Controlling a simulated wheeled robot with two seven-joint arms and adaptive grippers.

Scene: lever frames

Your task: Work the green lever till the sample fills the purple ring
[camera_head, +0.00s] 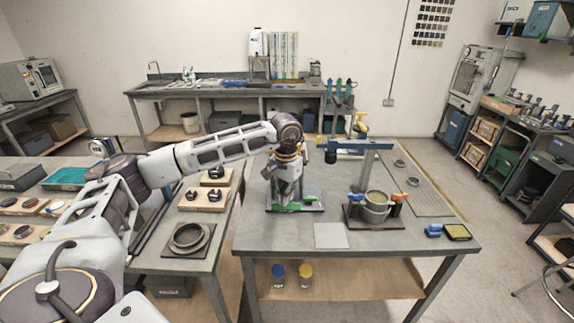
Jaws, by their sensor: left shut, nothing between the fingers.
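My left arm reaches across from the left, and its left gripper (288,200) points down over a small device near the left side of the middle table. The gripper is shut and empty. Green parts of the device (276,208) show low beside the fingers. The gripper hides most of this device, so I cannot tell which part is the lever or whether the fingers touch it. I cannot make out a purple ring or the sample. My right gripper is not in view.
A stand with a blue arm (345,146) and a round pot (375,206) with orange and blue clamps are to the right. A pale square plate (331,236) lies in front. A small dark handheld device (458,232) lies at the table's right edge. The left table (174,268) holds round parts.

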